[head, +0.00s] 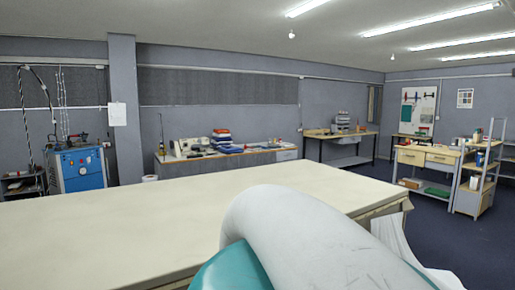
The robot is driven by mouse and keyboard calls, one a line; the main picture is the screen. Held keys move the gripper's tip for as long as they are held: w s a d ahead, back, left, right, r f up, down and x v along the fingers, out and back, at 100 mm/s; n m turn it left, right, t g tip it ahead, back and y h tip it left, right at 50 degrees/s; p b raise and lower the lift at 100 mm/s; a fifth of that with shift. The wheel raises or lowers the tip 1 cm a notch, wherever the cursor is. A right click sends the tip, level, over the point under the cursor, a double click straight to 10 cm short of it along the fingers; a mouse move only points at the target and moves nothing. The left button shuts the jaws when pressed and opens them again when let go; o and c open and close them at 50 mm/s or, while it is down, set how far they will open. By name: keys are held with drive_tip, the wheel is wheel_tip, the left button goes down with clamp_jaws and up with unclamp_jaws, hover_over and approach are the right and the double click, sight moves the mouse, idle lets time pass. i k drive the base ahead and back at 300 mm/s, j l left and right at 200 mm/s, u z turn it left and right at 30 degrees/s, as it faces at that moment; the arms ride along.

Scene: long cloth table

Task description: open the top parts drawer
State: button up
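My gripper is out of view; only a white and teal part of my arm shows at the bottom, in front of the long table. No drawer is near enough to read clearly. A small grey stacked unit (342,121), perhaps with drawers, stands on a bench at the back wall; its details are too small to tell. A wooden workbench (426,156) at the right has drawer fronts under its top that look shut. A white drawer unit (287,155) sits at the right end of the low back bench. I cannot tell which holds the top parts drawer.
The long cloth-covered table (130,225) fills the foreground, its top bare. White cloth (395,240) hangs at its right end. A shelf rack (482,170) stands at the far right. Dark floor (455,240) is open at the right. A blue machine (78,168) stands at the left.

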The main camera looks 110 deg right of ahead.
sight(281, 153)
drive_tip(key=z, duration=3.15)
